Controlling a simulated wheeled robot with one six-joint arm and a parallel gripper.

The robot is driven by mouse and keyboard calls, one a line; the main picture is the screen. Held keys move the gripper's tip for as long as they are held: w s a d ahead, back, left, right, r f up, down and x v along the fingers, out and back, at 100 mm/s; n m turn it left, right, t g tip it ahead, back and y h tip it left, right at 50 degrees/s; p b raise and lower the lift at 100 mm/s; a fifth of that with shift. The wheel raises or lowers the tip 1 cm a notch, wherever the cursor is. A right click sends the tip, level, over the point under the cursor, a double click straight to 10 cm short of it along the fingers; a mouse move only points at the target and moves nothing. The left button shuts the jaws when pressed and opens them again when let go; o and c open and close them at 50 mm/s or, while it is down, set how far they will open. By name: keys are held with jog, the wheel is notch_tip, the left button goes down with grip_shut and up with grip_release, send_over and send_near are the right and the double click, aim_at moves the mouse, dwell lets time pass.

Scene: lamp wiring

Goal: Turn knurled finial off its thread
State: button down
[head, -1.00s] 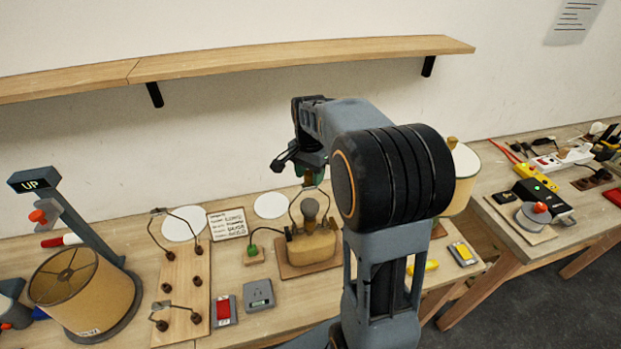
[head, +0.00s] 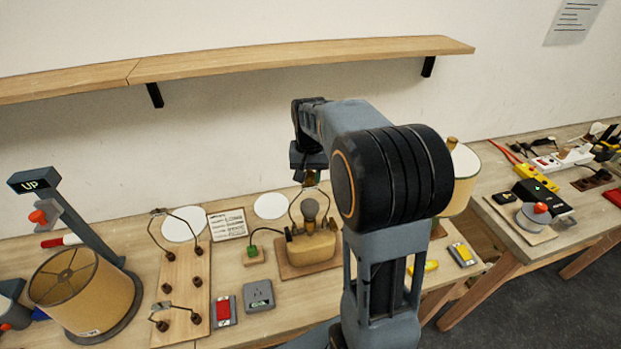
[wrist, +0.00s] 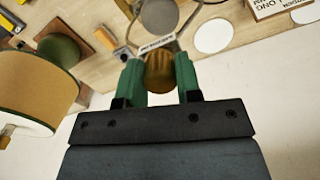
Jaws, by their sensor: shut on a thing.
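A brass-coloured knurled finial (wrist: 160,72) is between the green fingers of my gripper (wrist: 159,80) in the wrist view. My gripper is shut on it. In the head view, my gripper (head: 310,176) points down at the top of the wire harp (head: 293,208) of a small lamp. The finial is at the harp's top; whether its thread is still engaged cannot be seen. Inside the harp is a grey bulb (head: 310,207), above the tan lamp body (head: 312,246). The bulb also shows in the wrist view (wrist: 160,14).
A drum shade (head: 92,290) under an UP sign stands at the left. A wooden board (head: 182,285) with wire loops, a grey socket box (head: 259,294) and a red switch (head: 224,310) lie nearby. A wooden shelf (head: 290,62) runs along the wall above.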

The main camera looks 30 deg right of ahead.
aim_at(310, 173)
jog(key=n, duration=0.6)
jog(key=shift+n, duration=0.4)
jog(key=n, duration=0.3)
jog(key=shift+n, duration=0.3)
jog(key=n, duration=0.8)
jog(key=shift+r, duration=0.1)
jog(key=shift+r, duration=0.6)
jog(key=shift+r, duration=1.9)
